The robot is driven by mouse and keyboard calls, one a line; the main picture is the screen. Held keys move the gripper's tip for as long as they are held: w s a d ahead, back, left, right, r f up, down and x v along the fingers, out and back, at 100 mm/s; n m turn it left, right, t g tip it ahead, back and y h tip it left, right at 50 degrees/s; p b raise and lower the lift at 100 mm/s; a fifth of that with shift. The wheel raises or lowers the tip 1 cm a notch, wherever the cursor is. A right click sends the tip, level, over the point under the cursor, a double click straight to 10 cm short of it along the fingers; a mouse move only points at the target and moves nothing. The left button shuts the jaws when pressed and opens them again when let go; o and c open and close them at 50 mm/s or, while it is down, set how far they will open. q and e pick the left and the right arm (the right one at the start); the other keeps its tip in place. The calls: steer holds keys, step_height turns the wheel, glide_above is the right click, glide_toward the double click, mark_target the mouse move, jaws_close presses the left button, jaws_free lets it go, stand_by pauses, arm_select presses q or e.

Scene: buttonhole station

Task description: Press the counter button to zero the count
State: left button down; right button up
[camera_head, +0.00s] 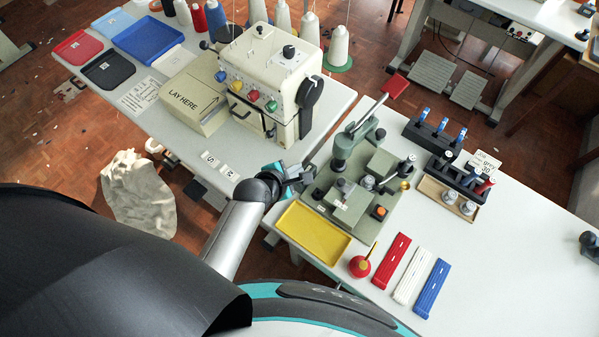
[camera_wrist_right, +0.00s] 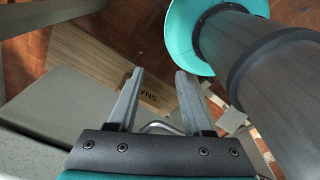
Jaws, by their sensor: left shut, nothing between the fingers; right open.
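My left gripper (camera_head: 304,177) is shut and empty. It is by the left edge of the grey-green press (camera_head: 350,170), which stands on the right-hand table. A small dark block with an orange button (camera_head: 379,211) is at the front right of this press, apart from the gripper. I cannot tell for sure which part is the counter button. The buttonhole machine (camera_head: 270,75) has yellow, green, red and blue knobs on its front. My right gripper (camera_wrist_right: 155,95) is open and empty in the right wrist view, and does not show in the head view.
A yellow tray (camera_head: 311,233), a red oil can (camera_head: 360,265) and red, white and blue strips (camera_head: 411,277) lie before the press. The press lever (camera_head: 370,112) rises at its back. A gap separates the two tables. Bare tabletop (camera_head: 510,260) lies at right.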

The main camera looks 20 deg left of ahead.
step_height(320, 180, up, 3)
steer(key=p, duration=0.2)
steer(key=shift+r+p, duration=0.15)
steer(key=shift+p, duration=0.15)
stand_by(0.6)
